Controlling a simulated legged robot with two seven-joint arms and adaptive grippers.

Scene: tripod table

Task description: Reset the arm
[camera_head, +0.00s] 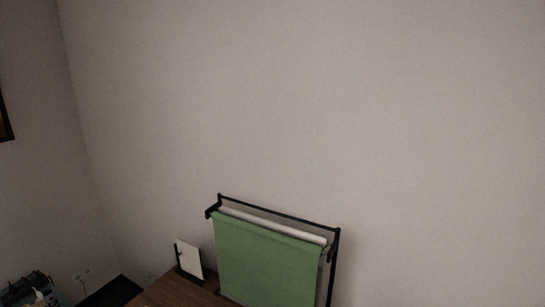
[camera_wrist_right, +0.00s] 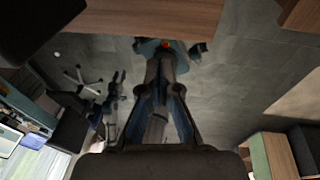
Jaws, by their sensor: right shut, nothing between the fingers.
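My right gripper (camera_wrist_right: 166,68) shows in the right wrist view, its dark fingers closed together and holding nothing. It points out over a grey floor (camera_wrist_right: 235,85), clear of the wooden surfaces. Neither gripper shows in the head view, and my left gripper is not identifiable in either view.
In the head view a green cloth screen (camera_head: 265,262) on a black frame stands by a brown wooden top (camera_head: 180,292), with a small white panel (camera_head: 189,257) beside it. A wooden edge (camera_wrist_right: 150,17) crosses the wrist view's top; a cabinet (camera_wrist_right: 279,155) stands lower right.

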